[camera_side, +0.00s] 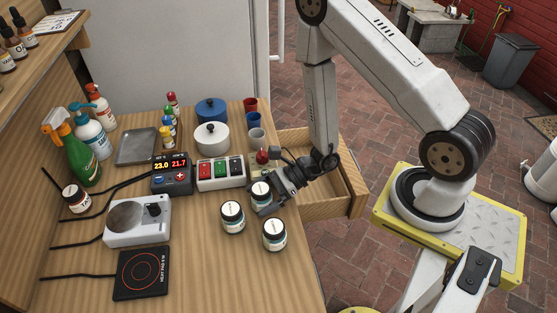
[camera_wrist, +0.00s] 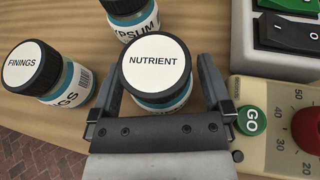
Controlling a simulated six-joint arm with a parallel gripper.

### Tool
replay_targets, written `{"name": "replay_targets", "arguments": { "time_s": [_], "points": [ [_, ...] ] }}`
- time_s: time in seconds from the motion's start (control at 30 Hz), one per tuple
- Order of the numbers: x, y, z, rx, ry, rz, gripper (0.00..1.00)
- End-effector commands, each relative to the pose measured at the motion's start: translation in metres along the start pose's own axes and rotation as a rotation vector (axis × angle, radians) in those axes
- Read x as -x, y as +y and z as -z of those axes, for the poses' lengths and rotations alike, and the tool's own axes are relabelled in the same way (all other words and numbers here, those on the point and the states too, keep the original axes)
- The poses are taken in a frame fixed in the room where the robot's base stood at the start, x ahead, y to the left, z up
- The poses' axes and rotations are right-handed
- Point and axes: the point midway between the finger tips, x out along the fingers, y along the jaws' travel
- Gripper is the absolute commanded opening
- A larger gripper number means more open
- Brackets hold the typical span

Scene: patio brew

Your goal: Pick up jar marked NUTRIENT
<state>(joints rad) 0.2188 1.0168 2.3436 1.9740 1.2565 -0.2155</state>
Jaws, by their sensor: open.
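The jar marked NUTRIENT (camera_wrist: 160,65) has a dark lid with a white round label and a teal and white body. It stands between the two fingers of my gripper (camera_wrist: 161,75), which are apart on either side of it. I cannot tell whether either finger touches it. In the side view the same jar (camera_side: 260,190) stands upright on the wooden bench near its right edge, partly hidden by my gripper (camera_side: 265,203). A jar marked FININGS (camera_wrist: 37,70) is to the left in the wrist view, and a jar whose label reads "YPSUM" (camera_wrist: 133,22) is just behind.
A cream timer box with a GO button (camera_wrist: 252,121) and the switch box (camera_side: 221,173) stand close by. Two other jars (camera_side: 233,217) (camera_side: 274,235) are near my gripper. An open drawer (camera_side: 345,195) juts out at the right. The front right of the bench is clear.

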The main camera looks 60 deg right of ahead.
Motion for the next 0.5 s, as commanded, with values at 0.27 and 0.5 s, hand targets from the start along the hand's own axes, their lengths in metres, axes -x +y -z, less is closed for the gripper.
{"name": "replay_targets", "arguments": {
  "time_s": [0.27,0.5],
  "points": [
    [-0.0008,0.0000,0.0000,0.000,0.000,0.000,1.00],
    [-0.0007,0.0000,0.0000,0.000,0.000,0.000,1.00]
  ]
}}
